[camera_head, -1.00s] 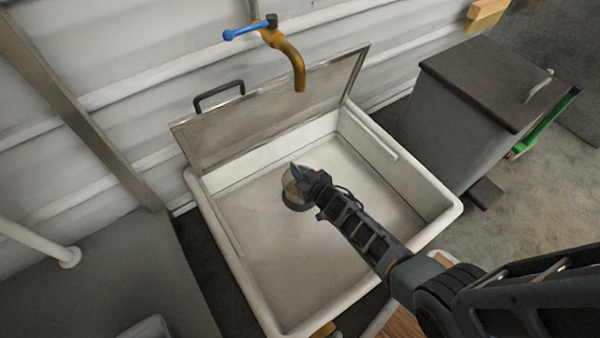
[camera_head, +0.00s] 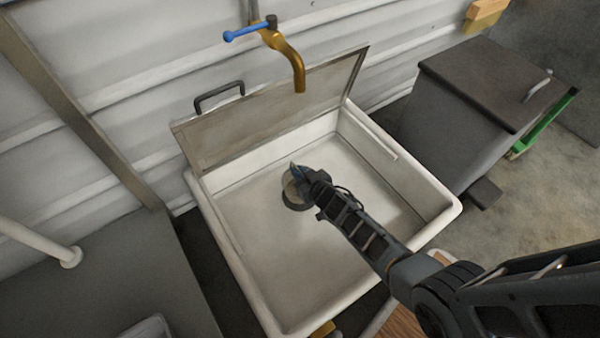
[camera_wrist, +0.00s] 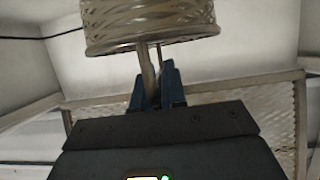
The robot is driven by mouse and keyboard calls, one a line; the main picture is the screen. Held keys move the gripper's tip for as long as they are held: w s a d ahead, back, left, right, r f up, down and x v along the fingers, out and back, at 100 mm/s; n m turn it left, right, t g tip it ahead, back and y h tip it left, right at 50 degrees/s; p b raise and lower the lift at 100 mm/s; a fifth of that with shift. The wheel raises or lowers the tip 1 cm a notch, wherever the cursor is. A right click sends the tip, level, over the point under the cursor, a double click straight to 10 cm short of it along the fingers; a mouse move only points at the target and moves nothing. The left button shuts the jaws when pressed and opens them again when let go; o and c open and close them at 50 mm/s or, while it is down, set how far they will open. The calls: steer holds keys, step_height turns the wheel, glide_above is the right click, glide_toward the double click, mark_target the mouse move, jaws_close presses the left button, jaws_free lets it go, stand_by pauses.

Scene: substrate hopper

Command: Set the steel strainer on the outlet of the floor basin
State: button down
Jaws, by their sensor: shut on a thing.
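The white floor basin (camera_head: 262,270) stands with its hinged lid (camera_head: 265,115) raised against the wall. My gripper (camera_head: 300,178) reaches down into the basin near its back middle. In the wrist view my gripper (camera_wrist: 157,88) is shut on a thin metal stem of the steel strainer (camera_wrist: 150,25), a round mesh piece with a solid rim. In the head view the strainer (camera_head: 288,193) is mostly hidden by my gripper, by a dark ring (camera_head: 298,205) on the basin floor. The outlet itself is hidden; I cannot tell whether the strainer touches it.
A brass tap (camera_head: 298,75) with a blue lever hangs over the basin's back edge. A dark lidded bin (camera_head: 455,115) stands to the right. A grey surface (camera_head: 110,285) lies to the left. The basin floor around my gripper is clear.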

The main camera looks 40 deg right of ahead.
steer(key=shift+f, duration=0.15)
steer(key=shift+f+b, duration=0.55)
steer(key=shift+f, duration=0.05)
steer(key=shift+f, duration=0.1)
stand_by(0.3)
steer(key=shift+f, duration=0.4)
steer(key=c, duration=1.1)
jaws_free()
steer(key=p+v, duration=0.3)
steer(key=v, duration=0.4)
steer(key=shift+s+p, duration=0.4)
steer(key=shift+a+r, duration=0.1)
